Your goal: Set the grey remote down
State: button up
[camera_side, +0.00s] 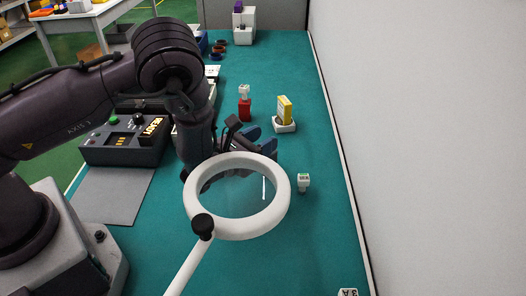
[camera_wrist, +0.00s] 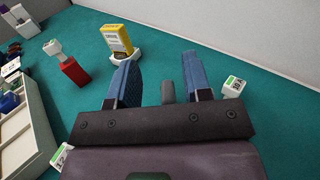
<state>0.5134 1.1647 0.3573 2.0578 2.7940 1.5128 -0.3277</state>
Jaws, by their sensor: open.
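My gripper (camera_wrist: 160,62) is open, with its two blue fingers apart, low over the green bench top; it also shows in the side view (camera_side: 262,141). A small grey upright piece (camera_wrist: 167,91), which looks like the grey remote, stands between the fingers in the wrist view. A gap shows on each side of it. Its lower part is hidden behind the dark gripper body, so I cannot tell what it rests on. In the side view I cannot make out the remote among the dark gripper parts.
A magnifier with a white ring (camera_side: 281,203) stands in front of my gripper. Behind are a red block (camera_side: 244,109) and a yellow box (camera_side: 285,110) on a white holder. A small white labelled piece (camera_side: 303,181) is at right. A dark console (camera_side: 122,148) is at left.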

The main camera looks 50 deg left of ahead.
jog(key=shift+a+r, duration=0.1)
jog(key=shift+r, duration=0.75)
jog(key=a+r+n+y, duration=0.7)
jog(key=r+y, duration=0.1)
jog(key=r, duration=0.1)
jog(key=s+a+r+n+g+y, duration=0.7)
jog(key=s+a+r+n+g, duration=0.35)
jog(key=s+n+g, duration=0.5)
jog(key=s+d+n+g+h, duration=0.1)
jog(key=s+d+n+h, duration=0.2)
jog(key=s+n+h, duration=0.5)
jog(key=s+d+r+n+t+h, duration=0.2)
jog(key=d+h, duration=0.1)
jog(key=d, duration=0.2)
jog(key=s+d+r+n+t+h, duration=0.1)
jog(key=d+n+t+h, duration=0.1)
jog(key=d+n+h, duration=0.1)
jog(key=shift+s+d+r+h, duration=0.4)
jog(key=shift+d+h, duration=0.1)
jog(key=shift+d, duration=0.55)
jog(key=shift+n, duration=0.25)
